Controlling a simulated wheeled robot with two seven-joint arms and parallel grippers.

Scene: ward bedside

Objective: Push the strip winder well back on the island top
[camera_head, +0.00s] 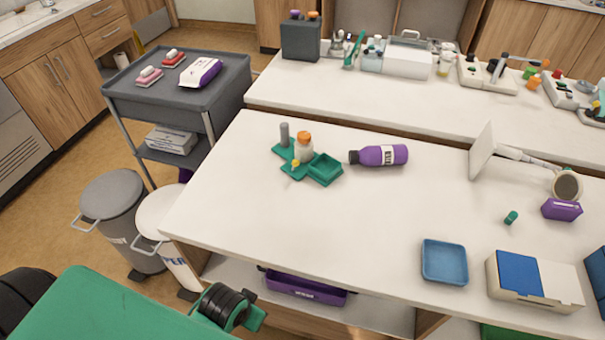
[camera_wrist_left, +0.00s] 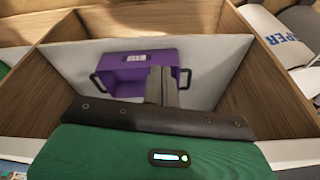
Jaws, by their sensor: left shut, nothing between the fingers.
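The likeliest strip winder is a green device (camera_head: 323,170) on the left part of the white island top (camera_head: 240,210). It has a grey upright post, a white orange-capped bottle and a square green tray; I cannot tell which of these belong to it. A purple bottle lies just to its right. My left gripper (camera_wrist_left: 163,85) shows in the left wrist view, fingers shut and empty, with an open shelf and a purple bin beyond. In the head view my green left arm is at the lower left, away from the device; its fingers are not visible. My right gripper is in neither view.
The purple bottle (camera_head: 380,155) lies right of the device. A blue tray (camera_head: 444,262) and a white box (camera_head: 540,281) are at the front right. The purple bin (camera_wrist_left: 138,68) sits on the shelf below. The top behind the device and at front left is clear.

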